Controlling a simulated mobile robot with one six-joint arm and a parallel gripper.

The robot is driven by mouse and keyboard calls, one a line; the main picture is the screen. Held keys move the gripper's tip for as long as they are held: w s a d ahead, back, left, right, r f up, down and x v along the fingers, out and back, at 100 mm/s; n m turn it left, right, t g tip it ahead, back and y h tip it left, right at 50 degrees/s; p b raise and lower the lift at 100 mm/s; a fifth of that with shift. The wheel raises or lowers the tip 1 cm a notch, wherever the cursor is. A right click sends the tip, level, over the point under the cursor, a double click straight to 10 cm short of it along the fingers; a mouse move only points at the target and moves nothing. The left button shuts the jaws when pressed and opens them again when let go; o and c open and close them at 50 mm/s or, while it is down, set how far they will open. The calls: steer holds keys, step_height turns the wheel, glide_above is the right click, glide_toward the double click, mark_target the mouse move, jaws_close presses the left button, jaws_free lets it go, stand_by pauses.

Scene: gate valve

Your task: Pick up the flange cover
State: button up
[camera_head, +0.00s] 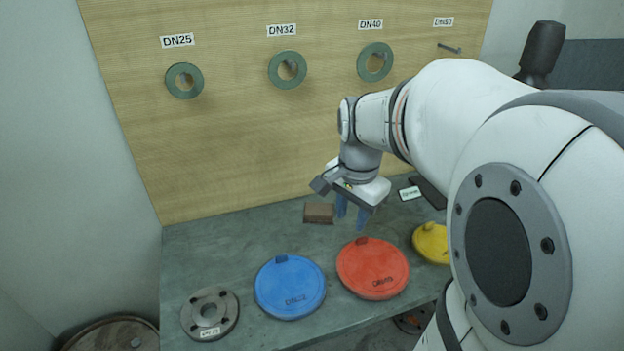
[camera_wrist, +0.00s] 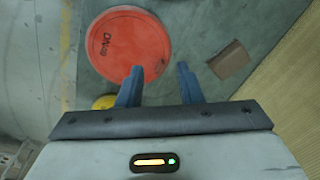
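Several round flange covers lie on the grey bench. A blue cover (camera_head: 290,289) with a small tab lies left of centre. A red cover (camera_head: 372,271) marked DN40 with a tab lies right of it, and it also shows in the wrist view (camera_wrist: 128,45). A yellow cover (camera_head: 431,242) is partly hidden behind my arm, and its edge shows in the wrist view (camera_wrist: 103,102). My gripper (camera_head: 351,213) hangs above the bench, behind the red cover in the head view. Its two blue fingers (camera_wrist: 159,71) are apart with nothing between them.
A grey steel flange (camera_head: 210,313) lies at the bench's left front. A brown block (camera_head: 318,213) sits near the wooden panel (camera_head: 240,130). The panel carries green rings labelled DN25, DN32 and DN40. A dark flat item with a white label (camera_head: 410,193) lies behind my gripper.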

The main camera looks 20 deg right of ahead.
mark_target(363, 237)
steer(key=w+d+f+m, duration=0.2)
steer(key=d+m, duration=0.1)
steer(key=w+d+f+m+g+b, duration=0.1)
steer(key=m, duration=0.1)
steer(key=shift+w+d, duration=0.15)
steer(key=shift+d, duration=0.1)
steer(key=shift+w+d+f+m, duration=0.1)
steer(key=shift+d+f+m, duration=0.1)
steer(key=shift+f+m, duration=0.1)
step_height(363, 237, down, 7)
steer(key=shift+f, duration=0.15)
jaws_close()
